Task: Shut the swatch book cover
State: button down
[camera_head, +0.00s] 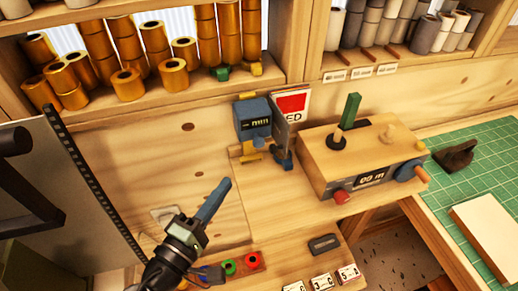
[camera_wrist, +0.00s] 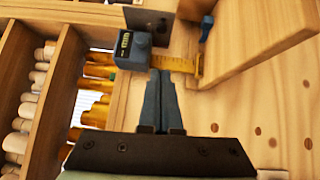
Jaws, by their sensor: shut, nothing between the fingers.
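My gripper (camera_head: 226,184) is shut and empty, its blue fingers together, above the wooden bench left of centre. In the wrist view its fingertips (camera_wrist: 161,74) point toward a blue gauge with a yellow scale. No swatch book is plainly recognisable. A pale book-like block (camera_head: 489,232) lies on the green mat at the right edge, partly cut off. I cannot tell whether it is the swatch book or whether it has a cover. My gripper is far to its left and apart from it.
The blue gauge (camera_head: 252,118) stands at the back beside a red-and-white sign (camera_head: 293,104). A wooden counter box (camera_head: 330,165) with knobs is right of it. A grey panel (camera_head: 55,170) stands at left. Gold rolls (camera_head: 127,82) fill the shelf.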

jog(key=w+d+p, duration=0.3)
jog(key=w+d, duration=0.4)
jog(key=w, duration=0.1)
jog(key=shift+r, duration=0.2)
jog(key=shift+s+d, duration=0.1)
jog(key=shift+d, duration=0.05)
